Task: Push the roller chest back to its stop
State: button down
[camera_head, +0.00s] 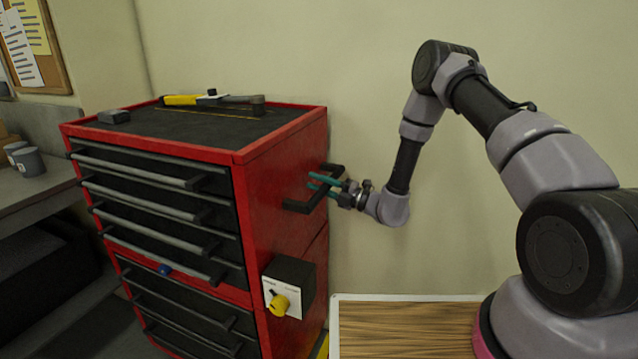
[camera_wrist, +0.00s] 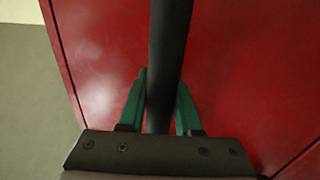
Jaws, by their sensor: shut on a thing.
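The red roller chest (camera_head: 278,215) with dark drawer fronts and grey drawer pulls stands left of my arm. A black side handle (camera_head: 298,206) sticks out of its right side panel. My gripper (camera_head: 323,183), with green fingers, is at this handle. In the wrist view, the dark handle bar (camera_wrist: 168,60) runs between the two green fingers (camera_wrist: 160,105), which are shut on it. The red side panel (camera_wrist: 240,90) fills most of the wrist view behind the bar. The chest's wheels and any stop are not visible.
A yellow-and-black tool (camera_head: 205,100) and a small dark box (camera_head: 114,116) lie on the chest top. A box with a yellow knob (camera_head: 279,304) is on its side. A wood-topped surface (camera_head: 405,328) is at lower right, a grey bench (camera_head: 50,180) at left. The wall is behind.

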aim_at(305, 179)
jog(key=shift+x, duration=1.1)
jog(key=shift+w+a, duration=0.1)
jog(key=shift+a, duration=0.35)
jog(key=c, duration=0.6)
grip_release()
jog(key=shift+f, duration=0.1)
jog(key=shift+d+f, duration=0.1)
jog(key=shift+d, duration=0.2)
jog(key=shift+d+f, duration=0.1)
jog(key=shift+d, duration=0.25)
jog(key=v, duration=1)
jog(key=shift+s+a, duration=0.1)
jog(key=shift+s, duration=0.15)
